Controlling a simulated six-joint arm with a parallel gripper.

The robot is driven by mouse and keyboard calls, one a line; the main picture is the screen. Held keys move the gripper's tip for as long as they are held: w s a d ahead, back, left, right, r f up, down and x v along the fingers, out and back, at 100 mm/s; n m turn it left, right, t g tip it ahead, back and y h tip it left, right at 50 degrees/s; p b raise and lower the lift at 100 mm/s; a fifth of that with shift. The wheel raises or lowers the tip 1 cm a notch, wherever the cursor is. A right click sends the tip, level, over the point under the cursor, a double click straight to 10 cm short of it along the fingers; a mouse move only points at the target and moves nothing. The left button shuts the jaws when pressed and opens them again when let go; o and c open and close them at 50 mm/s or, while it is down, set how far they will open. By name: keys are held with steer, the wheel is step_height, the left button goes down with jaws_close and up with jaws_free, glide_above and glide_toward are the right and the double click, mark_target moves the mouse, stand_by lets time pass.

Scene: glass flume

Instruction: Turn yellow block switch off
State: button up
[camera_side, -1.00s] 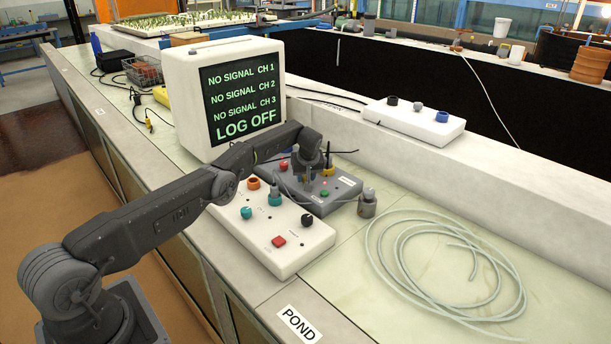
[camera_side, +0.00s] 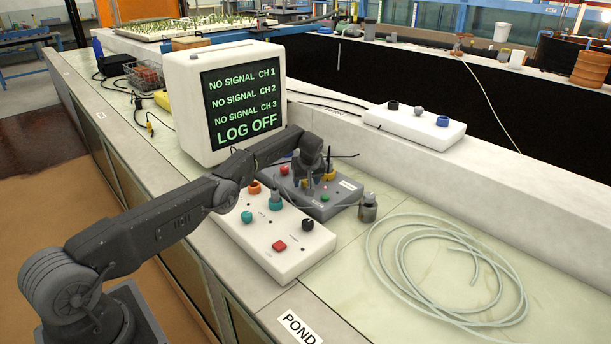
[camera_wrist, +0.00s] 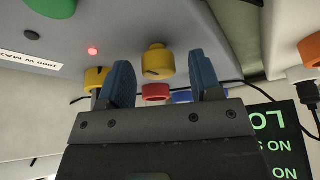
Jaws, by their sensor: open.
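The yellow block switch (camera_wrist: 158,60) is a rounded yellow knob with a dark mark, on a grey box (camera_wrist: 130,18) in the wrist view. My gripper (camera_wrist: 160,66) is open, with one blue finger on each side of the knob and visible gaps between. The knob is not clamped. In the side view my gripper (camera_side: 308,187) is low over the grey box (camera_side: 345,194), and the wrist hides the knob there. A second yellow part (camera_wrist: 96,76) sits partly behind the left finger in the wrist view.
The grey box carries a red lamp (camera_wrist: 92,50) and a green button (camera_wrist: 32,35). A white control box (camera_side: 268,248) stands in front and a monitor (camera_side: 180,100) behind. A grey weight (camera_side: 368,210) and coiled tube (camera_side: 440,265) lie to the right.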

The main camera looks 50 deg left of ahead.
steer(key=shift+w+m, duration=0.1)
steer(key=shift+m, duration=0.3)
steer(key=shift+m+t+h, duration=0.4)
steer(key=shift+m, duration=0.7)
steer(key=s+d+r+m, duration=0.1)
steer(key=s+d+r, duration=0.3)
steer(key=r, duration=0.5)
steer(key=s+d+r+m, duration=0.1)
steer(key=s+d+r, duration=0.3)
steer(key=r, duration=0.4)
steer(key=s+d+r+m+h, duration=0.1)
steer(key=s+d+r, duration=0.3)
steer(key=r, duration=0.5)
steer(key=shift+s+r+t, duration=0.3)
steer(key=shift+s+t, duration=0.1)
steer(key=shift+s, duration=0.7)
